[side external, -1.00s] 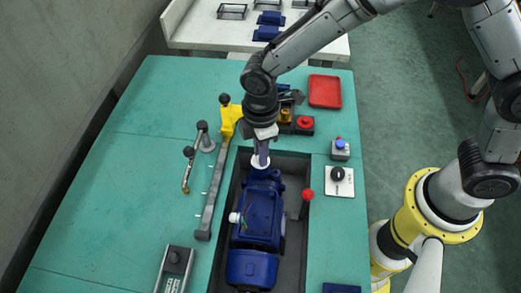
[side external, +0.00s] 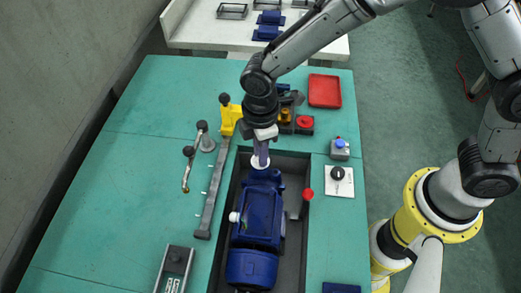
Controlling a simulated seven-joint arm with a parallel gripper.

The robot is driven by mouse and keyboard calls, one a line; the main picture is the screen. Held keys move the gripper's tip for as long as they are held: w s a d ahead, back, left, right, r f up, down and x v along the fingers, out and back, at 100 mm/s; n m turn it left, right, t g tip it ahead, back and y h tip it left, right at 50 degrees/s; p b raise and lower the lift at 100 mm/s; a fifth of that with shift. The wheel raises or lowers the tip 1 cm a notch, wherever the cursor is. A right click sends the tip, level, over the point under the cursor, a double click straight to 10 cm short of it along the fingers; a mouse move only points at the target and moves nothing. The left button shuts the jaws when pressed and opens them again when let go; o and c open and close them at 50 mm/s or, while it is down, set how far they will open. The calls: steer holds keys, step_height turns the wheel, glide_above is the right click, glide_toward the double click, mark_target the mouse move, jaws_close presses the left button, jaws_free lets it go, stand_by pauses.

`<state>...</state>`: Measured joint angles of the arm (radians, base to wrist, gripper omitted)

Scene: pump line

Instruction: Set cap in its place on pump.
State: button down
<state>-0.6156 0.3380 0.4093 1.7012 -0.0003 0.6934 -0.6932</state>
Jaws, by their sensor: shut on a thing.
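The pump (side external: 254,225) is a dark blue body lying lengthwise in the dark recess of the bench. My gripper (side external: 261,158) points down over the pump's far end. It is shut on a small white round piece, which I take to be the cap (side external: 260,164). The piece is at or just above the pump's far end; I cannot tell whether it touches. The fingers hide part of it. Another small white round part (side external: 234,217) sits on the pump's left side.
A red-knobbed lever (side external: 307,194) stands at the recess's right edge. A yellow clamp (side external: 229,118) and grey rail (side external: 210,195) lie left of the recess. A red tray (side external: 325,91) is at the back right. The green bench (side external: 110,190) is clear on the left.

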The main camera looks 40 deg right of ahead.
stand_by(0.3)
steer(key=c, duration=0.7)
jaws_free()
steer(key=shift+r, duration=3)
